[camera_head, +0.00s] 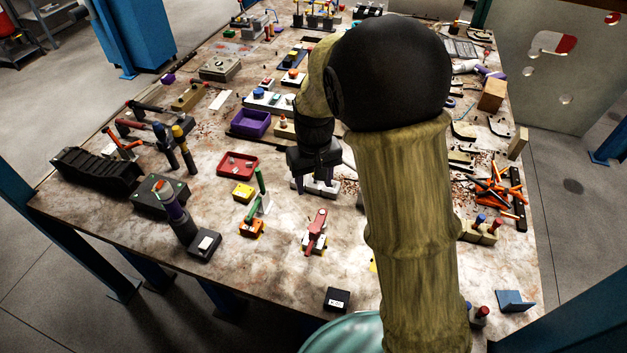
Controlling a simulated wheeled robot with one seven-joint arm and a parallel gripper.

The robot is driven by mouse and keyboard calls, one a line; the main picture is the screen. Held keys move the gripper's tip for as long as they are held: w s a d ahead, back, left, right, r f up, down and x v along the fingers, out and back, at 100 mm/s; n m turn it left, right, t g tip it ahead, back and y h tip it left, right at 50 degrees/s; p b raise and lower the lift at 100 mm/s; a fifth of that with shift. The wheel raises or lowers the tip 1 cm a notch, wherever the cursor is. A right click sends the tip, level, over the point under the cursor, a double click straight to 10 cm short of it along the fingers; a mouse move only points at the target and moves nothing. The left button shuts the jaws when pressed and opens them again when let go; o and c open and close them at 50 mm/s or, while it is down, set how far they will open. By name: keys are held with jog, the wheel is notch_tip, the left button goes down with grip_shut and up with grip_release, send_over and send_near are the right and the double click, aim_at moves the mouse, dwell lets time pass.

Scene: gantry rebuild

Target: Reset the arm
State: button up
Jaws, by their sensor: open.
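My gripper (315,186) points down over the middle of the worktable (130,229). Its fingers are apart, close above or around a pale grey block-like thing on the table. I cannot tell whether they touch it. My arm, with olive sleeves and a large black joint, reaches from the lower right up to the upper middle and bends back to the gripper. It hides a wide strip of the table to the right of the gripper.
Orange-handled tools (497,190) lie at right. A black box (337,299) sits near the front edge. Bare tabletop shows at front left.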

dwell(0.3)
jog(key=s+d+r+m+t, duration=0.1)
jog(key=s+d+m+t, duration=0.1)
jog(key=s+d, duration=1.1)
jog(key=shift+d+r+m+t, duration=0.2)
jog(key=shift+d+m+t, duration=0.1)
jog(key=shift+m, duration=0.6)
jog(key=shift+a, duration=0.1)
jog(key=w+a+f+m+g+p, duration=0.1)
jog(key=w+a+m+g, duration=0.1)
jog(key=w+a, duration=1)
jog(key=shift+w+a+f+m+g+p, duration=0.2)
jog(key=shift+w+a+m+g+p, duration=0.15)
jog(key=shift+a+m, duration=0.35)
